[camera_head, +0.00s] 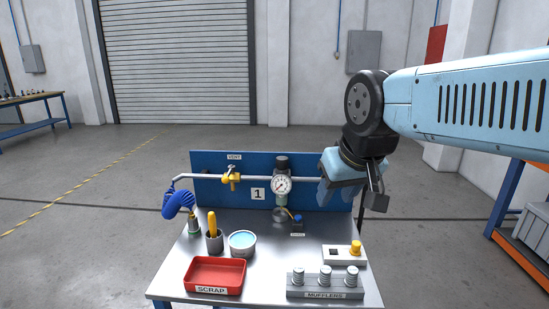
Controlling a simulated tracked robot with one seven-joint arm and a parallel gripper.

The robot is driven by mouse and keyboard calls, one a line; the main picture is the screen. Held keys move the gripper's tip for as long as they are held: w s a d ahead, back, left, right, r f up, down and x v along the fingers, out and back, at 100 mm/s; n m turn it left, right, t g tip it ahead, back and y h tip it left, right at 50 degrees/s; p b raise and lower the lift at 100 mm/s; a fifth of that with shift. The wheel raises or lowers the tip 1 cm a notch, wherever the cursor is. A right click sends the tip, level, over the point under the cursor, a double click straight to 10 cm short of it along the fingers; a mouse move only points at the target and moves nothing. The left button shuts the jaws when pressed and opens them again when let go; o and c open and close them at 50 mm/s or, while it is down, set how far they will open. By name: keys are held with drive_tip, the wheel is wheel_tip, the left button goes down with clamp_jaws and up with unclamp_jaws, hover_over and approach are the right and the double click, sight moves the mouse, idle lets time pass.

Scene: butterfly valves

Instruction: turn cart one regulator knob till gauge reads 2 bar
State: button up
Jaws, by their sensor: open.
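The cart (177,272) stands in front of me with a blue back panel marked 1 (258,194). A regulator with a dark knob (282,164) on top is mounted at the panel's middle. Its round white gauge (281,185) faces me; the needle is too small to read. My gripper (350,196) hangs from my light blue arm to the right of the regulator, in front of the panel's right end. It is open and apart from the knob. It hides part of the panel and of the pipe's right end.
A pipe with a yellow vent valve (232,177) runs left of the regulator to a blue coiled hose (178,203). A red scrap tray (215,276), a blue-topped tin (242,243) and a mufflers block (325,285) stand on the cart. The space above the knob is clear.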

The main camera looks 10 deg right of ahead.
drive_tip(key=o, duration=0.3)
drive_tip(key=shift+w+r, duration=0.3)
drive_tip(key=shift+o, duration=0.8)
drive_tip(key=w+r+m+g, duration=0.1)
drive_tip(key=w+r, duration=0.4)
drive_tip(key=w, duration=0.3)
drive_tip(key=shift+w, duration=0.2)
drive_tip(key=m+g, duration=0.3)
drive_tip(key=g, duration=0.2)
hover_over(282, 157)
drive_tip(key=f, duration=1.3)
drive_tip(key=shift+s+f, duration=0.2)
drive_tip(key=c, duration=1)
